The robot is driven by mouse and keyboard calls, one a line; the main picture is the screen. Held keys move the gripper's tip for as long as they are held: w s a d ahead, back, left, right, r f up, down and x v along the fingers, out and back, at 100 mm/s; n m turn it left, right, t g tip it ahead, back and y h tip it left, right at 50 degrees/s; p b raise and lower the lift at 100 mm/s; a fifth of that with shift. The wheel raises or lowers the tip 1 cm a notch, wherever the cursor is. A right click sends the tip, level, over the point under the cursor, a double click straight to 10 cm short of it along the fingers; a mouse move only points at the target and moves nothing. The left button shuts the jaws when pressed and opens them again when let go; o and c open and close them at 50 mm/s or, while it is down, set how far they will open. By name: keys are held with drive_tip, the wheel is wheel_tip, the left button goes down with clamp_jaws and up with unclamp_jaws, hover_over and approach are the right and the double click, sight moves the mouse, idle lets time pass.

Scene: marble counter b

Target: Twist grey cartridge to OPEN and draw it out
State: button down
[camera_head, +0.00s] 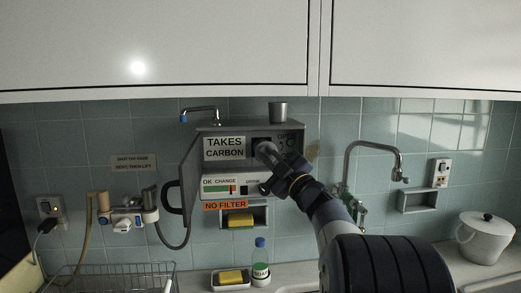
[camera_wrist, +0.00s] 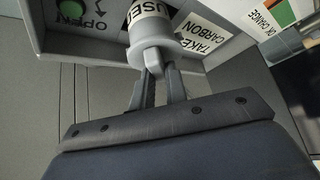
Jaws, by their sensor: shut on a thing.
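The grey cartridge (camera_wrist: 150,32) sits at the housing and carries a white label reading "USED" in the wrist view. My gripper (camera_wrist: 157,72) is shut on the cartridge's end knob. In the head view the cartridge (camera_head: 266,149) shows only partly, because my gripper (camera_head: 278,160) and arm cover much of it. The open grey filter housing (camera_head: 207,127) is on the tiled wall, its door swung out to the left. The "OPEN" mark (camera_wrist: 95,28) with a curved arrow is beside the cartridge. How deep the cartridge sits is hidden.
A "TAKES CARBON" label (camera_head: 225,148) is left of the cartridge. A metal cup (camera_head: 278,112) stands on the housing. Below are a gauge panel (camera_head: 222,187), a soap bottle (camera_head: 260,262) and a sponge dish (camera_head: 231,282). A tap (camera_head: 375,147) and a white pot (camera_head: 484,238) are to the right.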

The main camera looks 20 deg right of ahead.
drive_tip(key=shift+s+a+b, duration=0.15)
drive_tip(key=shift+s+b, duration=0.2)
drive_tip(key=shift+s, duration=0.95)
drive_tip(key=shift+s+a+b, duration=0.2)
drive_tip(key=shift+s+a, duration=0.05)
drive_tip(key=shift+s, duration=0.6)
drive_tip(key=shift+s+a+b, duration=0.2)
drive_tip(key=shift+s+a, duration=0.05)
drive_tip(key=shift+s, duration=0.6)
